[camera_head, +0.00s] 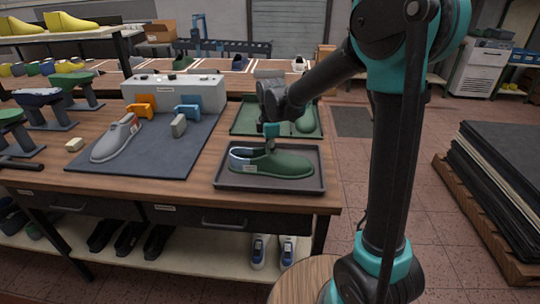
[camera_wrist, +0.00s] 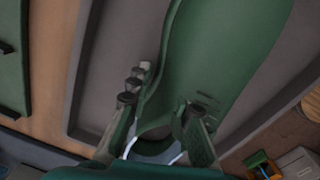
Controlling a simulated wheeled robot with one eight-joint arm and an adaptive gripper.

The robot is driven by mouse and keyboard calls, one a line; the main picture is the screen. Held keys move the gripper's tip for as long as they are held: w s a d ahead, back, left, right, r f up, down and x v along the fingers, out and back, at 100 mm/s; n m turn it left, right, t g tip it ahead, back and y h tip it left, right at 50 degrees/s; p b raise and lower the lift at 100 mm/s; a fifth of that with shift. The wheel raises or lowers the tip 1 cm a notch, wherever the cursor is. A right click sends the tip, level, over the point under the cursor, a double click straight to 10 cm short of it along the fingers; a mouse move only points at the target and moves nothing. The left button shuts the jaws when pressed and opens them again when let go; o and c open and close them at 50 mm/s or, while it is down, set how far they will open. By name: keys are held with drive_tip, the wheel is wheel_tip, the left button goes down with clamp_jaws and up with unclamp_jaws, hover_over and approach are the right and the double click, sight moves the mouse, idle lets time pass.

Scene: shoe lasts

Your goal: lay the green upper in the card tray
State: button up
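The green upper (camera_head: 272,163), a slip-on shape with a pale blue-white heel end, lies lengthwise over the dark grey tray (camera_head: 225,180). It looks level and within the rim; whether it rests on the bottom is unclear. My gripper (camera_head: 269,143) points down at its collar from above. In the wrist view the green upper (camera_wrist: 215,50) runs to the upper right. My gripper's fingers (camera_wrist: 158,122) stand apart on either side of its collar opening. Whether they press on it is not clear. The grey tray's rim (camera_wrist: 82,70) shows at left.
A green tray (camera_head: 242,118) with a green piece (camera_head: 305,121) lies just behind. A white box (camera_head: 175,92) with orange and blue clamps stands behind the mat.

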drive_tip(key=shift+o, duration=0.4)
wheel_tip(320, 180, up, 10)
idle(0.4)
